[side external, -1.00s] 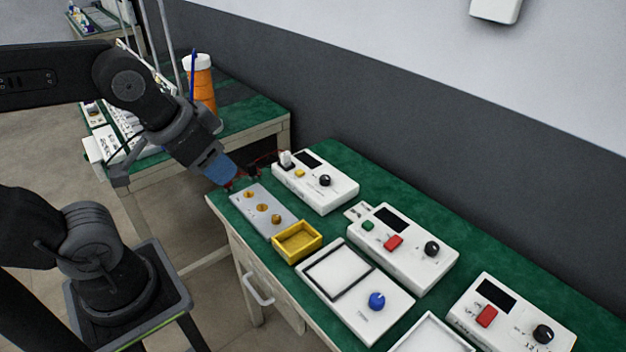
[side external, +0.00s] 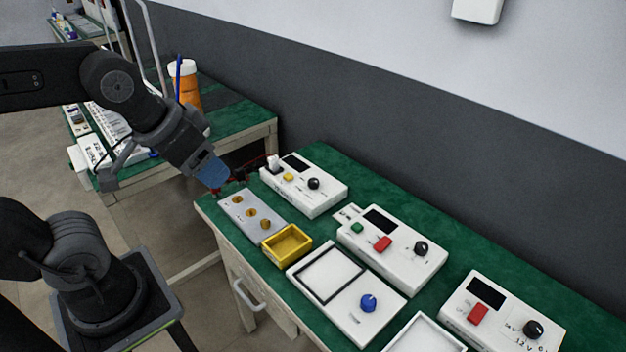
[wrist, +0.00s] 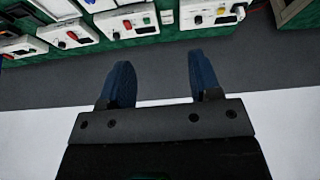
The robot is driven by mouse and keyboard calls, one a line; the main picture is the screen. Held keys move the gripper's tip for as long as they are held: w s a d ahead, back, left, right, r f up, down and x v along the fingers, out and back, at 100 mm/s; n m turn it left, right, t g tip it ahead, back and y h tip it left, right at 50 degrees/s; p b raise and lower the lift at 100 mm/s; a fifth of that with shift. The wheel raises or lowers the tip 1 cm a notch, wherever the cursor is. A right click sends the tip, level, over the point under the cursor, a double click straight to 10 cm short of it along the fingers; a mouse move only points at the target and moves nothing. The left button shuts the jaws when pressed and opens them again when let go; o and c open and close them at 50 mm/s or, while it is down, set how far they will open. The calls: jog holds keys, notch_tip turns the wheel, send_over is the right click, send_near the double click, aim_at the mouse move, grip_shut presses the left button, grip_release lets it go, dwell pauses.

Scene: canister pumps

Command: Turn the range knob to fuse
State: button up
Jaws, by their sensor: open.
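Several dark knobs sit on white meter boxes; I cannot read which is the range knob or where fuse lies. The black knobs are on the back box (side external: 314,183), the middle box (side external: 421,248) and the right box (side external: 533,330). A blue knob (side external: 369,303) is on a flat white panel. My gripper (side external: 214,176) hangs above the left end of the bench, near the grey strip, apart from every knob. In the wrist view its blue fingers (wrist: 160,60) are spread with nothing between them; the boxes lie beyond them at the top.
A grey strip (side external: 236,222) with brass sockets and a yellow tray (side external: 287,245) lie on the green bench (side external: 330,163). A red lead and plugs run near the gripper. An orange bottle (side external: 188,92) stands on the bench behind. The strip of bench behind the boxes is clear.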

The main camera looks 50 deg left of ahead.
jog(key=w+a+r+n+g, duration=0.2)
jog(key=w+n, duration=0.4)
jog(key=w, duration=0.5)
jog(key=n+g, duration=0.4)
jog(key=n, duration=0.9)
send_over(313, 180)
notch_tip(313, 180, down, 17)
notch_tip(313, 180, down, 13)
jog(key=shift+r, duration=0.1)
jog(key=c, duration=0.9)
